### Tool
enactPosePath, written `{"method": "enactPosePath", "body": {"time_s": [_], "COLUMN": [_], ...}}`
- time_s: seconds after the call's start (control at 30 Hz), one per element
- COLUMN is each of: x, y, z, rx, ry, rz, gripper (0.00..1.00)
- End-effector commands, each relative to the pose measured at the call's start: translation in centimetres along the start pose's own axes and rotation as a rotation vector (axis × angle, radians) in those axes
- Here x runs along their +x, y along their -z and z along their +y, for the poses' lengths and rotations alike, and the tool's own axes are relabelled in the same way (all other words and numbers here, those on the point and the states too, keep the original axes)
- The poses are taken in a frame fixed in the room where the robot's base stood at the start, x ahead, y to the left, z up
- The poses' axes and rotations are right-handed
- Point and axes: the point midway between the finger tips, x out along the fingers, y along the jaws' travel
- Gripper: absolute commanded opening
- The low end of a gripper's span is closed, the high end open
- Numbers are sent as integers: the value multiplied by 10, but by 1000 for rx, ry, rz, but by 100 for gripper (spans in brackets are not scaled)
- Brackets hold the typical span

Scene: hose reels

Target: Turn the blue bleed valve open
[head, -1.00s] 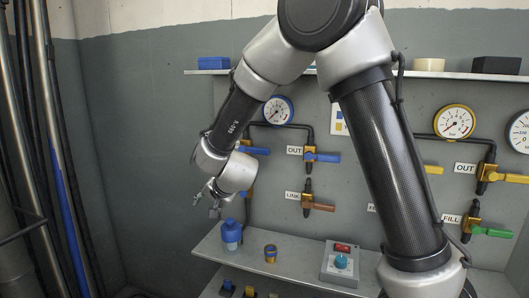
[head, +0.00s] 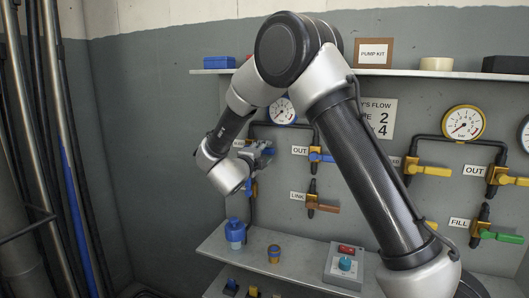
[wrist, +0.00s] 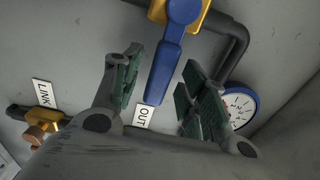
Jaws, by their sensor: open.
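My gripper (head: 262,152) is open in front of the upper left part of the wall panel. In the wrist view its two dark-padded fingers (wrist: 160,88) stand apart, one on each side of a blue lever handle (wrist: 168,62). The handle sits on a yellow valve body (wrist: 195,20) and points horizontally to the right along the wall. I see gaps beside the handle, and contact is not visible. In the head view my gripper mostly covers this valve, and its label is not readable.
A second blue handle (head: 321,157) labelled OUT is just right of my gripper. A copper handle (head: 324,208) labelled LINK is below it. A blue-rimmed gauge (head: 283,110) and black pipe are close above. A blue bottle (head: 235,232) stands on the lower shelf.

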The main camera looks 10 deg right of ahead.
Motion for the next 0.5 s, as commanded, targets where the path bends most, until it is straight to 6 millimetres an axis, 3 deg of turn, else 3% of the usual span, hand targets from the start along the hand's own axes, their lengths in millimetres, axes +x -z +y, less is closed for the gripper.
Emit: {"method": "enactPosePath", "body": {"time_s": [0.13, 0.43, 0.5], "x": [15, 18, 18], "y": [0, 0, 0], "z": [0, 0, 0], "rx": [0, -1, -1], "ry": [0, 0, -1], "rz": [1, -2, -2], "gripper": [43, 43, 32]}}
